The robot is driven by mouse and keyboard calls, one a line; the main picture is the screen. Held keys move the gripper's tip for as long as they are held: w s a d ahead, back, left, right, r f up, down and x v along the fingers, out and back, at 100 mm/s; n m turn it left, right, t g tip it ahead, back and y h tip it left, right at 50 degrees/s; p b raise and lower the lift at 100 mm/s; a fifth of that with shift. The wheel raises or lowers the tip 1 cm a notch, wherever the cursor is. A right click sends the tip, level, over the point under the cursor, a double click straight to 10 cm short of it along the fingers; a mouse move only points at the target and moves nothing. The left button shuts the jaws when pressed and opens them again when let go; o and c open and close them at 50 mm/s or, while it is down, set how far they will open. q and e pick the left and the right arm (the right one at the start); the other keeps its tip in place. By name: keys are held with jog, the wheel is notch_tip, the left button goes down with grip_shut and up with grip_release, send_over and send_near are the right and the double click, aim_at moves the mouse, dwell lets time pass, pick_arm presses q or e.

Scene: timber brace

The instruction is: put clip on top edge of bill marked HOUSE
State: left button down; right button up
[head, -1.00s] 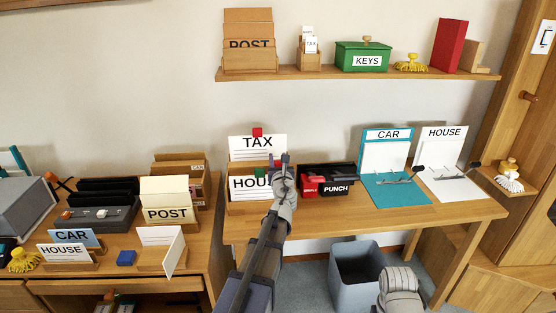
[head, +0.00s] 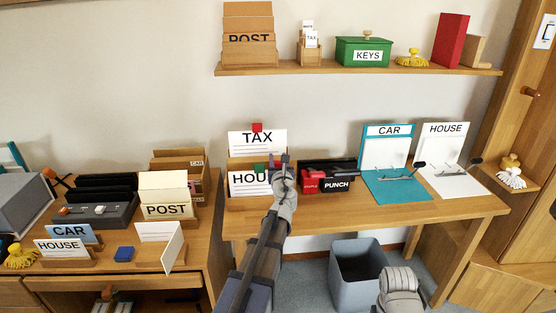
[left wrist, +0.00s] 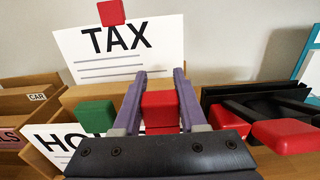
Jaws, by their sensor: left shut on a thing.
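The bill marked HOUSE (head: 245,184) stands in the front of a wooden rack (head: 243,204), before the bill marked TAX (head: 258,141). In the left wrist view its left part (left wrist: 48,140) shows, with a green clip (left wrist: 96,116) at its top edge; my gripper hides the rest. My left gripper (head: 279,160) is shut on a red clip (left wrist: 161,110), close to the right end of the HOUSE bill's top edge. I cannot tell whether the clip touches the bill. Another red clip (left wrist: 111,12) sits on the TAX bill's top edge.
A black holder with a red stapler (head: 310,182) and a punch (head: 337,185) stands close on the right. Clipboards marked CAR (head: 388,150) and HOUSE (head: 444,150) stand farther right. A shelf (head: 350,70) hangs above. The desk's front strip is clear.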

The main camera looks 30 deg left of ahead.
pick_arm(q)
jog(key=shift+f, duration=0.1)
grip_release()
dwell(0.7)
notch_tip(320, 180, up, 8)
jog(key=p, duration=0.8)
dwell(0.4)
